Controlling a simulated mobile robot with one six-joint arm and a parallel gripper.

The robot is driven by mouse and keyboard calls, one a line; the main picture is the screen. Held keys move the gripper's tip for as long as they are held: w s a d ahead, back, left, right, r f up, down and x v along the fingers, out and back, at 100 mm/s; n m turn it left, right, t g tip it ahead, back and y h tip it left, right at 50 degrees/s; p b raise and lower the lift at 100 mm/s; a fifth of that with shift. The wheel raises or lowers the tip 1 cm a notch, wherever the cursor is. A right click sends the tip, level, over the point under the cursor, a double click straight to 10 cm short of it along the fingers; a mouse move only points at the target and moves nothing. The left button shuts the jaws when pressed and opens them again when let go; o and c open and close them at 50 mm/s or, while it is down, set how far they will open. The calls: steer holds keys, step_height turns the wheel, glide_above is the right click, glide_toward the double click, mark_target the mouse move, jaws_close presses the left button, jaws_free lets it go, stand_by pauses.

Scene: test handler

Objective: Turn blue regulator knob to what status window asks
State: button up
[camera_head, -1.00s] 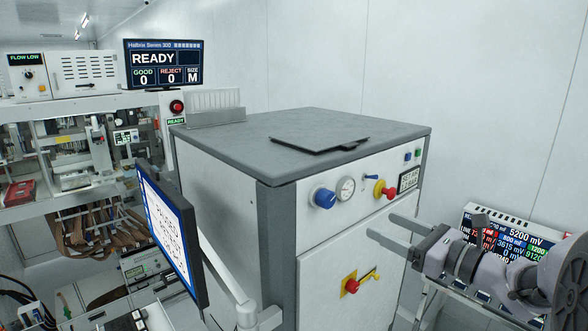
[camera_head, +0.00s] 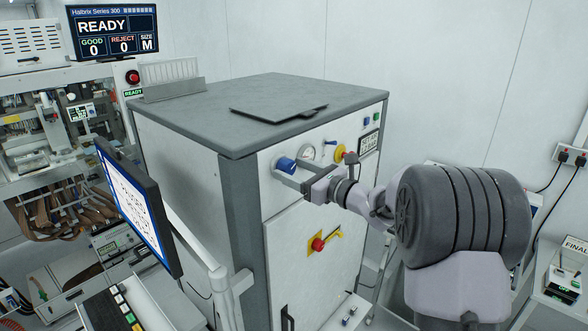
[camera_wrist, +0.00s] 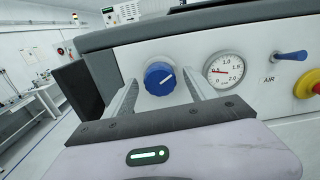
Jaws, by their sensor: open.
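The blue regulator knob (camera_head: 286,164) is on the upper front panel of the grey-white cabinet. In the wrist view the knob (camera_wrist: 158,78) has a white line pointing up and right. My gripper (camera_head: 284,171) is open at the panel, with one finger on each side of the knob in the wrist view (camera_wrist: 161,84). I cannot tell whether the fingers touch it. The round gauge (camera_wrist: 225,70) is right of the knob, its red needle pointing left near 0.5. A small text window (camera_head: 370,145), perhaps the status window, is at the panel's right; its words are unreadable.
A blue lever (camera_wrist: 289,56) marked AIR and a red-and-yellow button (camera_wrist: 308,84) are right of the gauge. A red-and-yellow handle (camera_head: 320,243) is lower on the cabinet. A monitor (camera_head: 137,208) on an arm stands at the left.

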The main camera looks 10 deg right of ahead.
steer(key=shift+s, duration=0.1)
steer(key=c, duration=1.4)
steer(key=shift+f+b, duration=0.1)
steer(key=shift+b, duration=0.25)
